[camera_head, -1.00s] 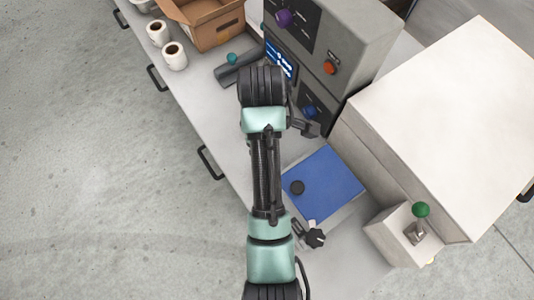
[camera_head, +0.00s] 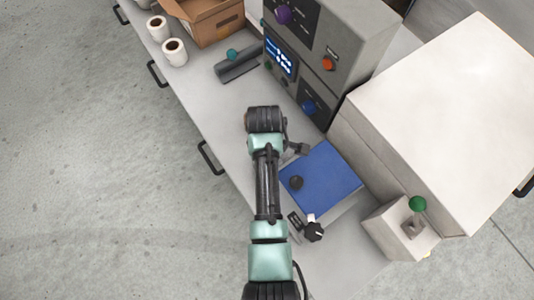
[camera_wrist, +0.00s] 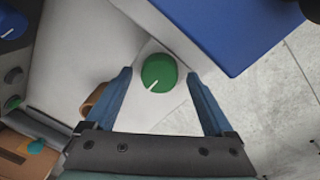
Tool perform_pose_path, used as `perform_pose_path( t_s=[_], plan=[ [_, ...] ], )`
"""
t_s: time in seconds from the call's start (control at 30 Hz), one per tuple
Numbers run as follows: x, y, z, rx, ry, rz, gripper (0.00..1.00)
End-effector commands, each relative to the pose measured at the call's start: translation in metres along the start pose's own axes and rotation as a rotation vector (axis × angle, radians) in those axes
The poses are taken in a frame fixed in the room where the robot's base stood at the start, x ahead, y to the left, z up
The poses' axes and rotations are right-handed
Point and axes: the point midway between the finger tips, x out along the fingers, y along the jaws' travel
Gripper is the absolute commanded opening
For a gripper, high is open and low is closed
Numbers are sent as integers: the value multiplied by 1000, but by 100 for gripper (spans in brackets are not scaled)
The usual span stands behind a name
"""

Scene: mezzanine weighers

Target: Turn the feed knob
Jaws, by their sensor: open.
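In the wrist view a round green knob (camera_wrist: 158,72) with a white pointer line sits on a pale surface. The line points down and left. My gripper (camera_wrist: 161,75) is open, with one blue finger on each side of this knob in the picture. A gap shows on both sides, and I see no contact. In the head view my arm hides this knob and my fingers. No label is readable, so I cannot confirm which knob is the feed knob.
The grey panel unit carries a purple knob (camera_head: 283,14), an orange knob (camera_head: 328,63) and a blue knob (camera_head: 308,106). A blue plate (camera_head: 330,176) bears a black knob (camera_head: 297,183). A cardboard box (camera_head: 215,24) and paper rolls (camera_head: 174,52) stand farther back.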

Motion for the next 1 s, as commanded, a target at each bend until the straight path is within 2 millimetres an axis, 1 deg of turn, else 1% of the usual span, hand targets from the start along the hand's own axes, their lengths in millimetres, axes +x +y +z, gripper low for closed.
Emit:
perform_pose_path(
  t_s=[0.07, 0.1, 0.17, 0.2, 0.27, 0.3, 0.37, 0.4, 0.53, 0.77, 1.0],
  plan=[
    [0, 0, 0, 0, 0, 0, 88],
    [0, 0, 0, 0, 0, 0, 80],
    [0, 0, 0, 0, 0, 0, 70],
    [0, 0, 0, 0, 0, 0, 62],
    [0, 0, 0, 0, 0, 0, 52],
    [0, 0, 0, 0, 0, 0, 44],
    [0, 0, 0, 0, 0, 0, 34],
    [0, 0, 0, 0, 0, -1, 26],
    [0, 0, 0, 0, 0, -1, 3],
    [-1, 0, 0, 16, -1, -1, 2],
    [-2, 0, -1, 117, -7, -2, 2]
  ],
)
